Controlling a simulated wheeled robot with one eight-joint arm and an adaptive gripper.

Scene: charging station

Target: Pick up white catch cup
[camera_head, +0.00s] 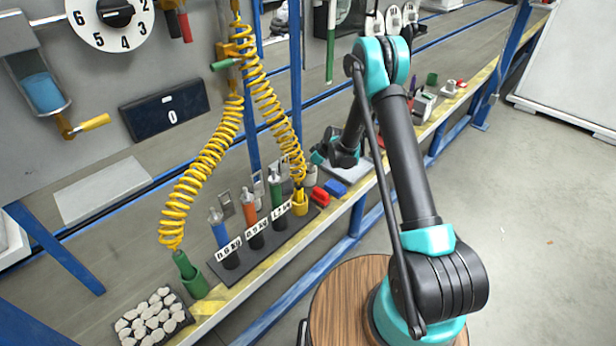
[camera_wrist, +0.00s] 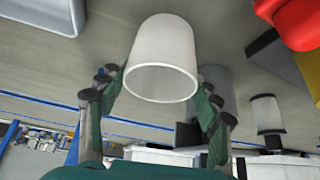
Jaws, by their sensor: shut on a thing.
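The white catch cup (camera_wrist: 162,50) fills the upper middle of the wrist view, with its open rim facing the camera. My gripper (camera_wrist: 160,88) has one green-padded finger on each side of the cup and is shut on it. Whether the cup touches the bench is not clear.
A rack of labelled cylinders (camera_head: 255,238) and yellow coiled hoses (camera_head: 205,160) stand left of my gripper. Red (camera_head: 319,196) and blue (camera_head: 335,188) blocks lie close by. A grey cylinder (camera_wrist: 218,82) is behind the cup; a red object (camera_wrist: 290,22) is at upper right.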

